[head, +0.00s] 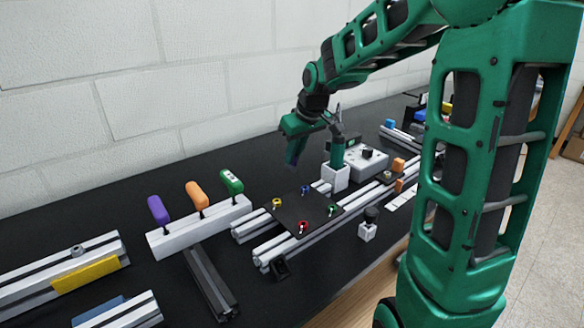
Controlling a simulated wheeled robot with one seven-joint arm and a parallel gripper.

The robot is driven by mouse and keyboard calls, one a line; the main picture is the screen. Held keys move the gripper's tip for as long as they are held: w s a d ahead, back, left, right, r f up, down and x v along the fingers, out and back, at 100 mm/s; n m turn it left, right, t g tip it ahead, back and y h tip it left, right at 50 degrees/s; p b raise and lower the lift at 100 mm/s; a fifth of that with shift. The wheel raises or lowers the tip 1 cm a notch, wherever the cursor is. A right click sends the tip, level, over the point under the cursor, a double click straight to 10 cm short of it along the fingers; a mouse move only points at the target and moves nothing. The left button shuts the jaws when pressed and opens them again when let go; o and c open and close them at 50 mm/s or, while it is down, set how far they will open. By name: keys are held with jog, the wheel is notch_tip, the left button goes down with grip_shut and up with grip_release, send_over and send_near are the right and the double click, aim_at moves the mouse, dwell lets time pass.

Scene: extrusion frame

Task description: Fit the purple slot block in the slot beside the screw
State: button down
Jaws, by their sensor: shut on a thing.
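My gripper (292,157) hangs over the black table, left of the grey box, with its jaws shut. A small dark purple piece shows at its tip, which I take for the purple slot block; its outline is hard to tell from the fingers. It appears above the table, apart from the rails. At the far left, a silver extrusion (22,283) carries a round grey screw head (77,250) on top and a yellow block (92,274) along its front side. Whether an open slot lies beside this screw is too small to tell.
A rack (172,241) holds purple, orange and green handles. A dark plate (300,212) with coloured screws lies on rails. A white block (335,178) and a grey box (362,160) stand behind. A blue piece (98,311) lies front left. Bare table shows left of the rack.

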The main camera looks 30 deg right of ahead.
aim_at(296, 160)
jog(key=shift+f, duration=2)
jog(key=c, duration=1.8)
grip_release()
jog(key=shift+f, duration=0.1)
jog(key=shift+c, duration=0.2)
